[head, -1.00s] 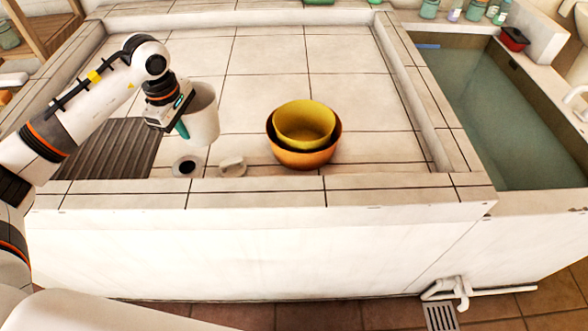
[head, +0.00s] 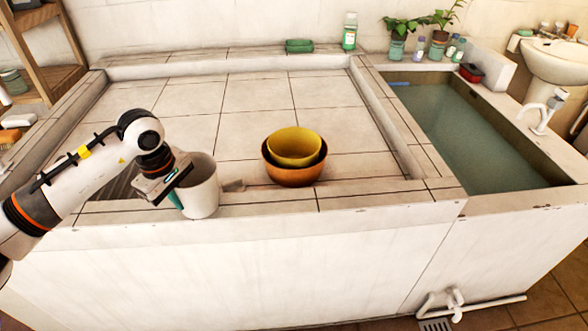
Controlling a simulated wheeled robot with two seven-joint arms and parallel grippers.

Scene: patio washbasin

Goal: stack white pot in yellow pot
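The white pot (head: 203,192) is upright at the front left of the tiled basin, near its front edge. My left gripper (head: 176,196) is at the pot's left side and appears shut on its wall; a teal fingertip shows outside, and the other finger is hidden. The pot seems held up, but its height above the tiles is hard to tell. The yellow pot (head: 294,146) sits nested inside an orange pot (head: 293,177), to the right of the white pot and apart from it. The yellow pot's opening is clear. My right gripper is not in view.
The tiled basin (head: 260,95) has raised edges and free room behind the pots. A water trough (head: 470,140) is at right. Bottles and plants stand along the back.

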